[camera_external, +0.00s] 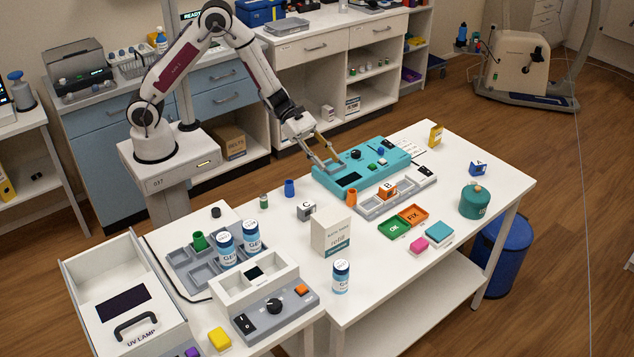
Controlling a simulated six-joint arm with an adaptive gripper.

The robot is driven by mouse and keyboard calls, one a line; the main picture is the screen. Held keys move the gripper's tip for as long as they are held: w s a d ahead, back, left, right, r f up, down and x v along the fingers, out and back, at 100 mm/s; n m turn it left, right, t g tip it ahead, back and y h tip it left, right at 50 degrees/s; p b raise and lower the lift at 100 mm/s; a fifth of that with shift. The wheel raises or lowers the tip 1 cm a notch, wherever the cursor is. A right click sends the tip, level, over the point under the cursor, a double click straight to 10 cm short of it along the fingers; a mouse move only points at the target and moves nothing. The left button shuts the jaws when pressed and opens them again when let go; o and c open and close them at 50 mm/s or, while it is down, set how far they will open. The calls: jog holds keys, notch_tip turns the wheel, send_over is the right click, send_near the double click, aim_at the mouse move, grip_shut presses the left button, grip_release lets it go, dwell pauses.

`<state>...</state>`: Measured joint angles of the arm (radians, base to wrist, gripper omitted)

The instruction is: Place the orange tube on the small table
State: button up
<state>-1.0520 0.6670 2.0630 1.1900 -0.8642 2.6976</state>
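A small orange tube (351,197) stands upright on the large white table, at the left end of a grey tray. My gripper (331,167) is above the left part of the teal device, up and to the left of the orange tube and apart from it. Its two fingers look spread, with nothing visible between them. A smaller white table (237,212) adjoins the large table at the lower left. It carries a grey compartment tray, a UV lamp box and a control unit.
A blue tube (290,187), a grey letter cube (306,211) and a white carton (331,236) stand left of the orange tube. A teal device (385,163) lies behind it. The grey tray (399,199) holds an orange letter block. Labelled bottles (226,249) stand at the compartment tray.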

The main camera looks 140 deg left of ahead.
jog(key=w+d+r+n+g+y, duration=0.25)
jog(key=d+r+n, duration=0.25)
jog(key=r+n, duration=0.45)
jog(key=s+d+r+n+y, duration=0.1)
jog(key=s+d+r+n, duration=0.2)
jog(key=d+r+n, duration=0.6)
jog(key=s+d+n+g+h, duration=0.2)
jog(key=s+d+n, duration=0.6)
jog(key=s+d, duration=0.3)
jog(key=s+d+n+g+h, duration=0.2)
jog(key=s+d+n, duration=0.6)
jog(key=d, duration=0.8)
jog(key=s+h, duration=0.1)
jog(key=s, duration=0.2)
jog(key=shift+s+d+r, duration=0.15)
jog(key=shift+r, duration=0.25)
jog(key=shift+o, duration=0.7)
